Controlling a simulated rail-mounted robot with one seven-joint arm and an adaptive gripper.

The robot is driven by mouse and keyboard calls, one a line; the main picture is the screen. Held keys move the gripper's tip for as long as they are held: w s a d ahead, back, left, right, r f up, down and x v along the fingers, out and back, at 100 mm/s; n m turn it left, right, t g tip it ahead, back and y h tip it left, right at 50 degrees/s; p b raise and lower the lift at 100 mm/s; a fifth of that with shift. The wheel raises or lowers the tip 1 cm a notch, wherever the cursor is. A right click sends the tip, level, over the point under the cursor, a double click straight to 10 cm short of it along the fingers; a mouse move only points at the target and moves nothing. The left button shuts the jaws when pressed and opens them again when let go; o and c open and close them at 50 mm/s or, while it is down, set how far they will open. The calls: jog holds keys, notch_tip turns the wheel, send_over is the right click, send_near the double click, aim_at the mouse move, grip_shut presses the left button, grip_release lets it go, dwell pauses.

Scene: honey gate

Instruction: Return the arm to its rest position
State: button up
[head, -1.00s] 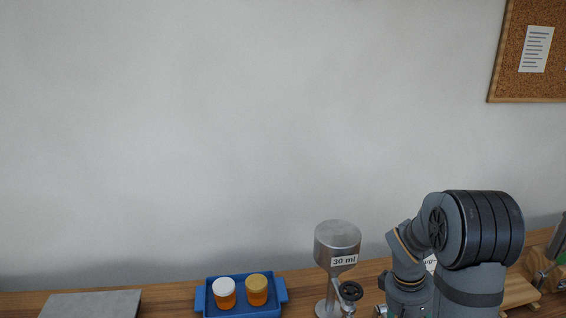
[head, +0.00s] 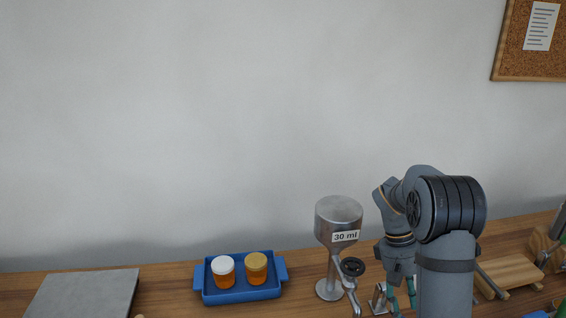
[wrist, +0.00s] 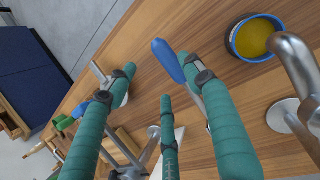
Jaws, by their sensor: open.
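My gripper (head: 403,296) is at the right in the head view, pointing down near the wooden counter, its teal fingers partly hidden by my arm. In the wrist view, my gripper (wrist: 158,72) has its teal fingers spread with nothing held between them. A blue-handled tool (wrist: 168,60) shows between the fingertips; I cannot tell how far below them it is. My arm is bent, with its elbow raised.
A metal dispenser (head: 338,222) labelled "30 ml" stands left of my gripper. A blue tray (head: 241,294) holds two amber jars. A grey slab (head: 84,294) lies far left; a wooden board (head: 510,272) lies right. A yellow-filled container (wrist: 256,38) shows beside a metal pipe (wrist: 294,72).

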jog(key=shift+w+a+r+g+h, duration=0.1)
jog(key=shift+w+r+g+h, duration=0.05)
jog(key=shift+w+r+g, duration=0.7)
jog(key=shift+w+a+r+g+h, duration=0.15)
jog(key=shift+w+r+g, duration=0.4)
jog(key=shift+r+g, duration=0.35)
jog(key=shift+w+a+r, duration=0.1)
jog(key=shift+w+r, duration=0.2)
jog(key=shift+w, duration=0.05)
jog(key=shift+f+b, duration=0.5)
jog(key=shift+b, duration=0.75)
jog(key=s+f+t+b, duration=0.1)
jog(key=s+b, duration=0.1)
jog(key=b, duration=0.8)
jog(key=shift+f+t, duration=0.35)
jog(key=shift+s+d+r+p, duration=0.3)
jog(key=shift+r+p, duration=0.1)
jog(key=shift+p, duration=0.1)
jog(key=shift+s+d+f+t, duration=0.1)
jog(key=shift+s+f+t, duration=0.15)
jog(key=shift+f+t, duration=0.15)
jog(key=shift+s+f+t+y, duration=0.25)
jog(key=shift+s+f+t, duration=0.1)
jog(key=shift+f+t, duration=0.25)
jog(key=shift+s+f+t+y, duration=0.3)
jog(key=shift+f+t, duration=0.2)
jog(key=shift+f, duration=0.2)
jog(key=shift+s+f+t, duration=0.2)
jog(key=shift+f+t, duration=0.6)
jog(key=shift+f, duration=0.25)
